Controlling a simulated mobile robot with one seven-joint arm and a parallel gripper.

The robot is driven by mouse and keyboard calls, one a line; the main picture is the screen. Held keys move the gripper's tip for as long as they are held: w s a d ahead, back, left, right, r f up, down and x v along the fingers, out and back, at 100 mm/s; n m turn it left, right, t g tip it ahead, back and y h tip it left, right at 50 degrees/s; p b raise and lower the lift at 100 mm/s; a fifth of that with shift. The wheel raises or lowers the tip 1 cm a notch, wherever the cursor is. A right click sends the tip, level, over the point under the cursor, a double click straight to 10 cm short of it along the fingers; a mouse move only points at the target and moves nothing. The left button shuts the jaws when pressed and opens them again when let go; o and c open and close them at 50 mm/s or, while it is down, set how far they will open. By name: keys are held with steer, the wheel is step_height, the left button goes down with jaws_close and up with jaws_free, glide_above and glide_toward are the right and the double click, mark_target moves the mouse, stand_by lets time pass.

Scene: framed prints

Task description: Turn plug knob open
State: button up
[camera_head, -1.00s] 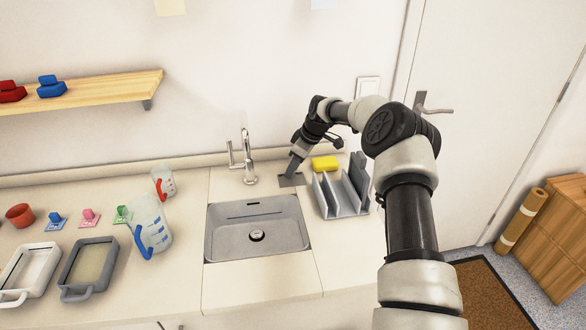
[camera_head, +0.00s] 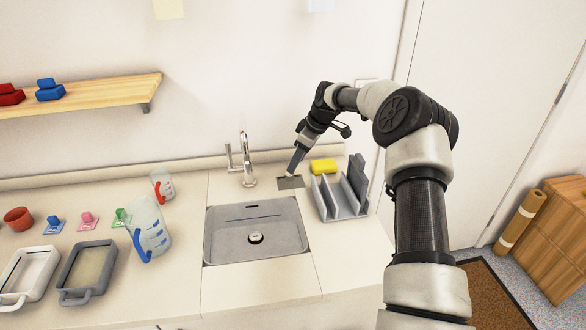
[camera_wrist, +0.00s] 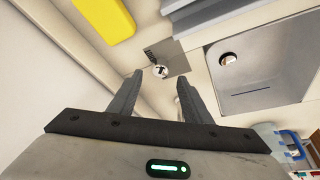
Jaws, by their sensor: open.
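The plug knob (camera_wrist: 160,71) is a small round light knob with a dark mark, on a grey metal plate (camera_wrist: 174,60) set in the counter. In the head view the plate (camera_head: 291,183) lies right of the tap, behind the sink, and the knob is too small or hidden to make out. My gripper (camera_wrist: 159,80) is open and empty, pointing down towards the plate. In the wrist view the knob shows between the two fingertips, apparently beyond them. In the head view my gripper (camera_head: 293,170) is just above the plate; the exact gap cannot be told.
The sink (camera_head: 257,222) with its drain lies in front of the plate. The tap (camera_head: 247,160) stands to the left. A yellow sponge (camera_head: 324,166) and a grey rack (camera_head: 342,195) are close on the right. The wall is behind.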

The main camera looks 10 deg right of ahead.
steer(key=v, duration=1.2)
